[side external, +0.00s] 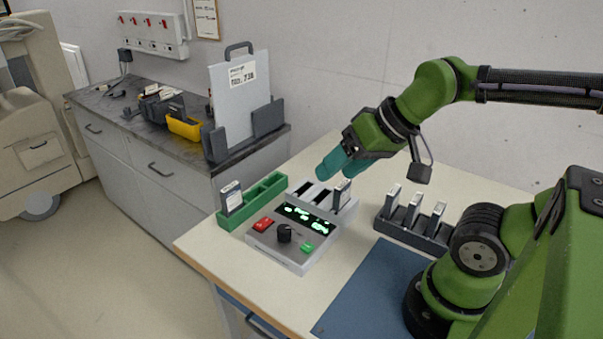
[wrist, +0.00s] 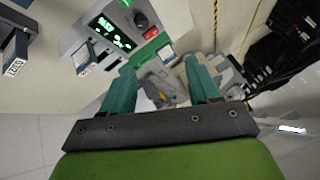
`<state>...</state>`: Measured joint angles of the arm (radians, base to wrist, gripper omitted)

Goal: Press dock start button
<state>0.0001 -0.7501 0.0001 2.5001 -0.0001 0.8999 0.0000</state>
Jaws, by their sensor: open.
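The grey dock (side external: 290,238) stands on the table. Its sloped front has a lit green display (side external: 305,218), a red button (side external: 263,225), a black knob (side external: 284,233) and a green button (side external: 307,248). One upright module (side external: 342,193) sits in a slot at its back right. My gripper (side external: 330,174) is above the back of the dock, apart from the buttons. In the wrist view its teal fingers (wrist: 161,84) are spread with nothing between them. The dock (wrist: 75,42) is at the upper left there, with the red button (wrist: 151,33) showing; the green button is partly cut off at the top edge.
A green rack (side external: 265,190) with one module is left of the dock. A dark rack (side external: 413,232) with several modules is on the right. A blue mat (side external: 365,290) lies in front. A grey counter (side external: 190,150) with a white board and yellow bin stands behind left.

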